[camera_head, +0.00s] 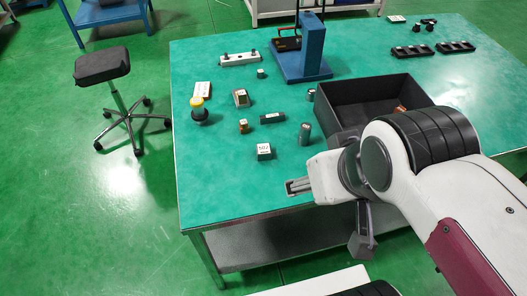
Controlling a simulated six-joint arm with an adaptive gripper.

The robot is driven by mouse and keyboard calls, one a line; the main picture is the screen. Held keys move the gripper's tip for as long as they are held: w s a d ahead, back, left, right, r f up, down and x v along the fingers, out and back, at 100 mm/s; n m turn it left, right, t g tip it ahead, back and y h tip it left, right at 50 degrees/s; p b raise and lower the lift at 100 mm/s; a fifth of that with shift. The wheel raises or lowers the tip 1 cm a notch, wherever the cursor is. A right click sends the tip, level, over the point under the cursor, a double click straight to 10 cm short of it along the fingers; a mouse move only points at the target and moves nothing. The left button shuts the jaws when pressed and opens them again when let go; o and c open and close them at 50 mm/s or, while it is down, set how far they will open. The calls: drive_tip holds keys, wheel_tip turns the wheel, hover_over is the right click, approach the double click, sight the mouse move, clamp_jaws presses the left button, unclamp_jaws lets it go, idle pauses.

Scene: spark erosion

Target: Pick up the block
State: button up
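Several block-like pieces stand on the green table, and I cannot tell from the picture which one the task names. A dark block with a white marked top (263,151) sits nearest the front. A small orange-brown block (243,126) is behind it, and a larger brown-and-grey block (240,98) is farther back. A small dark block (261,73) stands near the blue stand. My gripper (362,240) shows only partly, below my white wrist at the table's front edge, right of the marked block and apart from it. Its fingertips are not clear, so its opening cannot be told.
A black open bin (342,112) stands right of the blocks, with a copper-coloured piece inside. A blue stand (312,45) rises behind it. The table's front left is clear.

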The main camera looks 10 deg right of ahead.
drive_tip(key=w+a+f+t+y, duration=0.1)
drive_tip(key=w+a+f, duration=0.15)
drive_tip(key=w, duration=0.35)
drive_tip(key=w+a+f+y, duration=0.1)
drive_tip(key=w+a, duration=0.2)
drive_tip(key=w, duration=0.4)
drive_tip(key=m+t+h, duration=0.2)
drive_tip(key=m+t, duration=0.1)
drive_tip(key=m, duration=0.1)
hover_over(262, 154)
drive_tip(key=s+a, duration=0.4)
drive_tip(key=a, duration=0.2)
wheel_tip(262, 154, down, 14)
drive_tip(key=d+f+h, duration=0.1)
drive_tip(key=f, duration=0.2)
drive_tip(key=d+f+t+h, duration=0.1)
drive_tip(key=f, duration=0.2)
drive_tip(key=d+f+h, duration=0.1)
drive_tip(key=f+h, duration=0.1)
drive_tip(key=shift+f+m, duration=0.4)
drive_tip(key=shift+s+d+f+t+h, duration=0.3)
drive_tip(key=shift+d+f+t+h, duration=0.1)
drive_tip(key=shift+d+f+t, duration=0.2)
drive_tip(key=shift+x, duration=1.3)
